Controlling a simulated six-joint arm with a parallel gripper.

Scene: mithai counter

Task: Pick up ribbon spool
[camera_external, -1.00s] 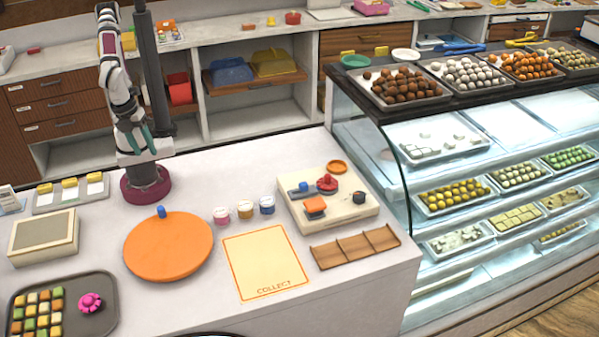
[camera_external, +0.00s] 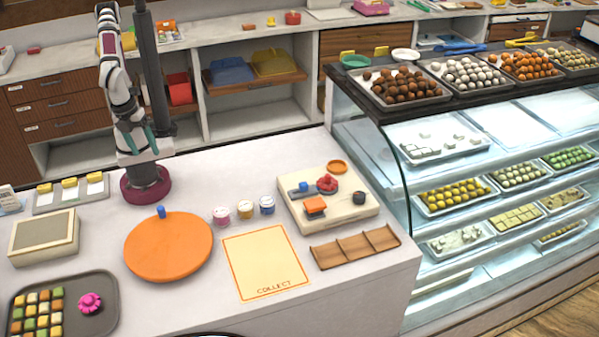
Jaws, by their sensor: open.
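I cannot tell for sure which thing is the ribbon spool. Three small round pieces stand in a row on the counter: a pink one (camera_external: 221,216), a yellow one (camera_external: 245,209) and a blue one (camera_external: 267,205). To their right, a cream board (camera_external: 346,215) carries small blue, red, orange and dark pieces, too small to make out. My gripper (camera_external: 139,142) is at the back left above the counter, with its teal fingers apart and nothing visible between them. It is well away from these pieces.
A large orange disc (camera_external: 168,258) with a blue knob lies in front of my arm. A COLLECT mat (camera_external: 262,264) and a wooden divided tray (camera_external: 354,248) are to the right. A grey sweets tray (camera_external: 103,318) is front left. A glass display case (camera_external: 377,153) bounds the right side.

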